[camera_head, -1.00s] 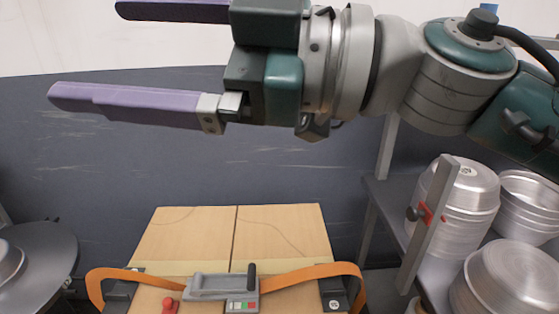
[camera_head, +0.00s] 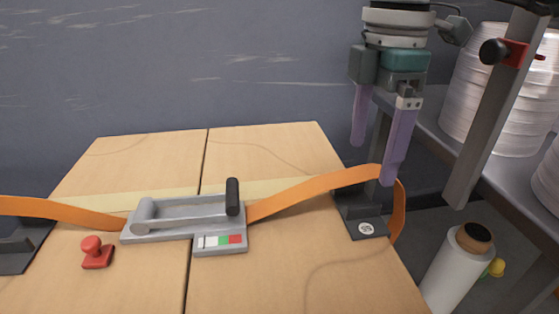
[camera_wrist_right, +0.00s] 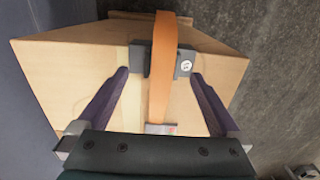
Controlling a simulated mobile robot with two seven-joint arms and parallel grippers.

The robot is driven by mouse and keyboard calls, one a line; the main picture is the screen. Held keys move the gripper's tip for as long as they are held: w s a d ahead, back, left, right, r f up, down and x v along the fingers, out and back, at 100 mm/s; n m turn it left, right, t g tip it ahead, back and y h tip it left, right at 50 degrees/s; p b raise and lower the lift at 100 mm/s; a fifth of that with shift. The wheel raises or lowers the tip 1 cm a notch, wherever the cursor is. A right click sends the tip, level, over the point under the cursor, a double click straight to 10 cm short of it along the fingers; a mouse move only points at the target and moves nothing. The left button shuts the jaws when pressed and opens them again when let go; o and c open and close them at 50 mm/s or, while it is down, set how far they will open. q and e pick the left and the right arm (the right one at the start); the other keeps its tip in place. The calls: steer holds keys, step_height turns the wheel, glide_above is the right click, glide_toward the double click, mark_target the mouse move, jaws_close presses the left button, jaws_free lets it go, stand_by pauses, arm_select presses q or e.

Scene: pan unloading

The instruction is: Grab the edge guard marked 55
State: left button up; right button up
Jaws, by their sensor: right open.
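A dark grey edge guard (camera_head: 360,226) with a round white label sits on the right edge of the cardboard box, under the orange strap (camera_head: 315,190). I cannot read the label's number clearly. In the right wrist view this edge guard (camera_wrist_right: 184,64) lies ahead between the fingertips, with the strap across its middle. My right gripper (camera_head: 375,163) is open, with purple fingers pointing down above and beside the guard. In the right wrist view my right gripper (camera_wrist_right: 158,75) has one finger either side of the strap, with nothing held. My left gripper is not in view.
A grey strap tensioner (camera_head: 190,220) and a red knob (camera_head: 96,252) are on the box top (camera_head: 330,270). Another dark guard (camera_head: 18,255) is at the far left. A shelf with stacked pans (camera_head: 490,90) and a post stand at the right, above a white roll (camera_head: 455,268).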

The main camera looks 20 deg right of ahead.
mark_target(364, 185)
steer(key=f, duration=0.3)
steer(key=f+b, duration=0.1)
steer(key=f, duration=0.2)
steer(key=shift+s+a+f, duration=0.15)
steer(key=shift+s+f, duration=0.05)
steer(key=shift+f, duration=0.15)
steer(key=shift+r, duration=0.1)
steer(key=shift+c, duration=0.4)
steer(key=c, duration=1.3)
